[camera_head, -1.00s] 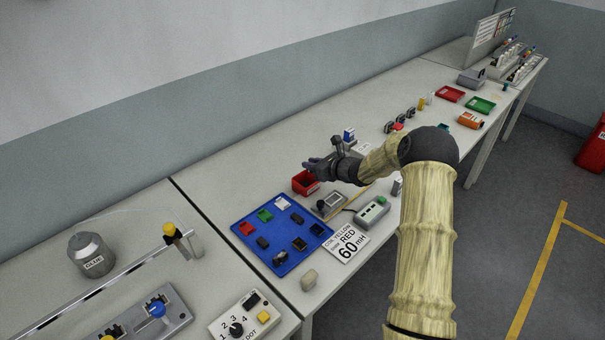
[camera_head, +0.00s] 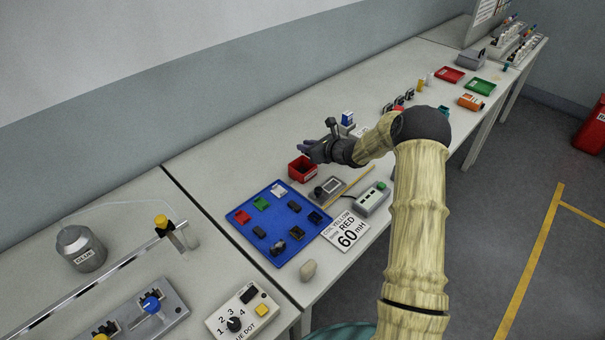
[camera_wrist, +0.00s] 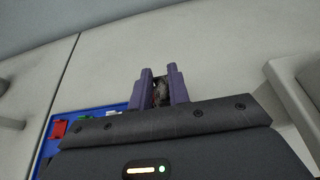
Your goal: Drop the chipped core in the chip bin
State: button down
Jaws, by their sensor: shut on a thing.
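My gripper (camera_head: 307,148) is above and just behind the small red bin (camera_head: 302,174) in the head view. Its purple fingers show in the wrist view (camera_wrist: 160,88), shut on a small dark core (camera_wrist: 161,92). The fingers hide most of the core, so I cannot see its chip. The red bin is an open box with a white label too small to read, standing on the bench beyond the blue tray. The bin does not show in the wrist view.
The blue tray (camera_head: 241,230) holds red, green and white pieces and several dark parts. A grey meter (camera_head: 328,188), a wooden stick, a green-buttoned box (camera_head: 373,199) and a "60 mH" card (camera_head: 346,232) lie nearby. A blue-and-white item (camera_head: 348,118) stands behind my gripper.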

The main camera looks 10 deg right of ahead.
jog(key=shift+f+b, duration=0.8)
jog(key=shift+f, duration=1.25)
jog(key=c, duration=1.3)
grip_release()
jog(key=shift+o, duration=0.2)
jog(key=b+v, duration=0.2)
jog(key=v, duration=1.5)
jog(key=shift+s+r+b, duration=0.15)
jog(key=shift+s+b, duration=0.05)
jog(key=shift+b, duration=0.15)
